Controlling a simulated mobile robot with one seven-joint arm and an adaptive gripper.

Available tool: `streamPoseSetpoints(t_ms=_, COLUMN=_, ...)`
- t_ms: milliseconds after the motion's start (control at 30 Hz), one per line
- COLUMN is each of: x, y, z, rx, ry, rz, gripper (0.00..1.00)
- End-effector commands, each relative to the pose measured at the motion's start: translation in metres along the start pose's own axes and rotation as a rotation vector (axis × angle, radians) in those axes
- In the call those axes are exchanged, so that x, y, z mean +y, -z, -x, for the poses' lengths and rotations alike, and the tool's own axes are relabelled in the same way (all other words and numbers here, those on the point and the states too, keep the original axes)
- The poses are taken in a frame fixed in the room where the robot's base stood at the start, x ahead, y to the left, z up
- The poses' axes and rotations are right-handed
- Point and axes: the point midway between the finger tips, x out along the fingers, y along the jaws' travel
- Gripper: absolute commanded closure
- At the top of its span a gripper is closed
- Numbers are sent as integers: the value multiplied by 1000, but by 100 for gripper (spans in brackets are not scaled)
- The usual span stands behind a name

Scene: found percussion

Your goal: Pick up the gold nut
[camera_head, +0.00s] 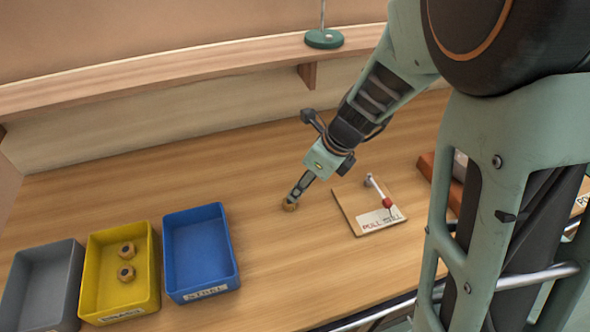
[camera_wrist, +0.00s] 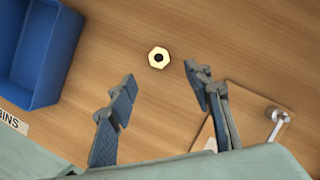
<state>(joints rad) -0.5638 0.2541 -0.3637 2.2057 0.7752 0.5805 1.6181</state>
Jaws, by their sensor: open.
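The gold nut (camera_wrist: 158,57) lies flat on the wooden table, with its dark hole facing up. In the wrist view it is just beyond my gripper (camera_wrist: 160,92), between the lines of the two fingers and apart from both. My gripper is open and empty. In the head view the gold nut (camera_head: 290,204) shows at the tip of my gripper (camera_head: 296,192), which partly covers it. The height of the fingers above the table is hard to tell.
A blue bin (camera_head: 228,268), a yellow bin (camera_head: 151,296) holding two nuts, and a grey bin (camera_head: 68,300) stand at left. A board (camera_head: 345,210) with a red-marked lever lies right of the nut. The table around the nut is clear.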

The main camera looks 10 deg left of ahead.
Motion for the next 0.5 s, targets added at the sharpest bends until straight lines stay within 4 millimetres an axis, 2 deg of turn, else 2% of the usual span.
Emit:
streamPoseSetpoints(t_ms=33, x=1, y=3, z=-13, rx=4, ry=-2, rz=-1, gripper=54)
streamPoseSetpoints(t_ms=100, x=0, y=3, z=-25, rx=4, ry=-1, rz=1, gripper=54)
streamPoseSetpoints(t_ms=367, x=0, y=2, z=-46, rx=3, ry=1, rz=2, gripper=54)
streamPoseSetpoints(t_ms=500, x=2, y=3, z=-67, rx=4, ry=-2, rz=2, gripper=54)
